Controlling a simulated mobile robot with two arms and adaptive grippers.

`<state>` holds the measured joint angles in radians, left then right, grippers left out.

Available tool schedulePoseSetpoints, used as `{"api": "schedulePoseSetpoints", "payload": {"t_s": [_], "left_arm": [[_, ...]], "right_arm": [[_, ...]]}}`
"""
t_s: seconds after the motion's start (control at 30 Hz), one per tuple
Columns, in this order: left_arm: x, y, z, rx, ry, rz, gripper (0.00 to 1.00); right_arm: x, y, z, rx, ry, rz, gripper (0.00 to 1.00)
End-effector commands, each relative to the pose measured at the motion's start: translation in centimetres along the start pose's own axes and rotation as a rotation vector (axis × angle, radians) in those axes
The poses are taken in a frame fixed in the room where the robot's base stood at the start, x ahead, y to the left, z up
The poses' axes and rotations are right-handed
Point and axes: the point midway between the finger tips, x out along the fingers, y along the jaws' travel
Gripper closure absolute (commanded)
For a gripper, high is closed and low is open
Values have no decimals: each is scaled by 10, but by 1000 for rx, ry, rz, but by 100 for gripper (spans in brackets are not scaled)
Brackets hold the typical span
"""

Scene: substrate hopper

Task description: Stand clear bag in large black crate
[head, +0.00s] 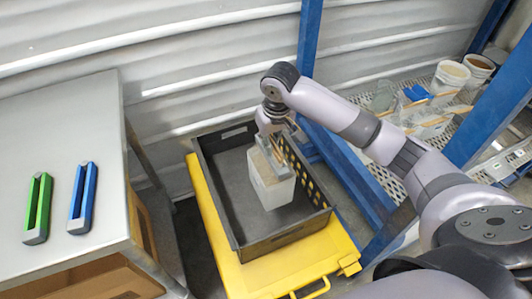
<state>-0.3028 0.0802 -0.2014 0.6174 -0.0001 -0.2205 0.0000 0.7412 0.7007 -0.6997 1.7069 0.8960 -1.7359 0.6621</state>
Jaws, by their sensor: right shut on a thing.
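The large black crate (262,245) sits on a yellow platform in the middle of the head view. The clear bag (272,190), whitish with brownish contents near its top, is inside the crate's outline, towards its right side. It looks roughly upright and slightly tilted. My right gripper (274,146) comes down from above and is shut on the bag's top. I cannot tell whether the bag's base touches the crate floor. My left gripper is not in view.
The yellow platform (215,262) has a handle at its front. A grey table (65,130) on the left holds a green tool (37,210) and a blue tool (83,200). A blue post (310,35) stands behind the crate. A mesh shelf at right holds tubs (451,78) and bags.

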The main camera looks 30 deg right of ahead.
Motion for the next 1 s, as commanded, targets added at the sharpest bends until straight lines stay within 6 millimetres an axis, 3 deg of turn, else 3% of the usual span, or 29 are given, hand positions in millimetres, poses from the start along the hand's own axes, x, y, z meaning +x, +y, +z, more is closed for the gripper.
{"api": "schedulePoseSetpoints", "payload": {"t_s": [0.3,0.5,0.87,1.0], "left_arm": [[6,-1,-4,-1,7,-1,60],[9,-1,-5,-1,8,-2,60],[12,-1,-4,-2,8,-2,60],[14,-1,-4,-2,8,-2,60]], "right_arm": [[70,1,10,1,3,0,100],[106,0,15,1,5,-1,100],[129,1,18,1,6,-1,100],[147,1,21,1,4,0,100]]}}
